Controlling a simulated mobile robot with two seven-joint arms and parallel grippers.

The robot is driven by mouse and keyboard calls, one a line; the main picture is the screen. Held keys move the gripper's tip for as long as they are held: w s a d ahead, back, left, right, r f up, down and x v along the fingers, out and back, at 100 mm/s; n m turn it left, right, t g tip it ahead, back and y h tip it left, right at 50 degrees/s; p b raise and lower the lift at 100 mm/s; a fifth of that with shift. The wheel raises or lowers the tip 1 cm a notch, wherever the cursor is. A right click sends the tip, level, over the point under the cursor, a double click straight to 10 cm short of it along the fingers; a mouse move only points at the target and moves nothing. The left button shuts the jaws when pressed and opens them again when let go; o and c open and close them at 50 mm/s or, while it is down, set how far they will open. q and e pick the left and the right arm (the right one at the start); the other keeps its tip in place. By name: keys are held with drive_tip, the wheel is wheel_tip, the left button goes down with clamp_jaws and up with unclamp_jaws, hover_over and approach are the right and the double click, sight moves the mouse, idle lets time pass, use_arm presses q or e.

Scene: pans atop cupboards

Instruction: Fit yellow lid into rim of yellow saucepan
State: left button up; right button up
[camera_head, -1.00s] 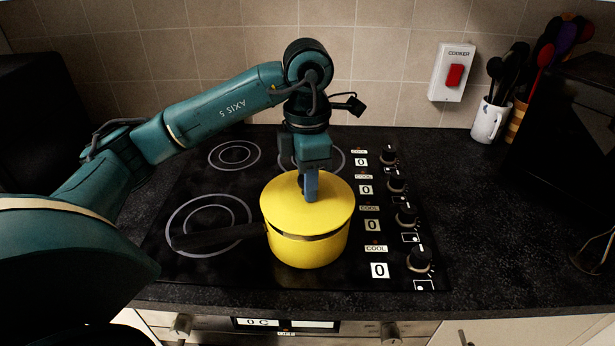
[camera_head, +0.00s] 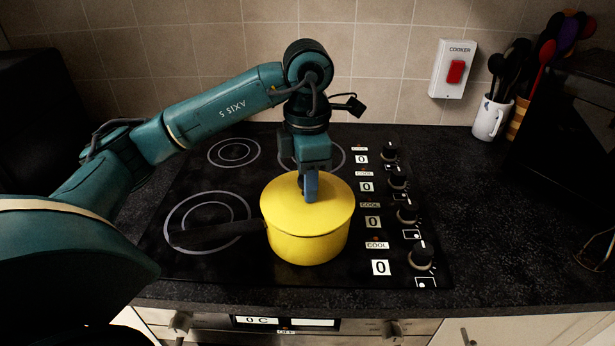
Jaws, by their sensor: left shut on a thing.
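The yellow saucepan (camera_head: 307,248) stands on the black hob, its dark handle (camera_head: 217,234) pointing left. The yellow lid (camera_head: 283,207) lies level over the top of the saucepan, and no dark gap shows between lid and pan wall at the front. Whether it is seated all round inside the rim cannot be told. My left gripper (camera_head: 310,194) comes down from above and is shut on the lid at its knob, which the fingers largely hide. My right gripper is not in view.
The hob (camera_head: 180,262) has ringed cooking zones and several knobs (camera_head: 420,256) just right of the saucepan. A white mug (camera_head: 489,119) with utensils stands at the back right. The worktop (camera_head: 490,230) right of the hob is mostly clear.

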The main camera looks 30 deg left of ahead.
use_arm(q)
drive_tip(key=shift+f+b, duration=0.35)
drive_tip(key=shift+f, duration=0.15)
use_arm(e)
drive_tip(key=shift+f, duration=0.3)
use_arm(q)
drive_tip(key=o, duration=1.1)
drive_tip(key=shift+r, duration=0.1)
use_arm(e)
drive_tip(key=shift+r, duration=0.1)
use_arm(q)
drive_tip(key=shift+r, duration=0.7)
wheel_tip(320, 180, up, 12)
drive_tip(key=p, duration=0.3)
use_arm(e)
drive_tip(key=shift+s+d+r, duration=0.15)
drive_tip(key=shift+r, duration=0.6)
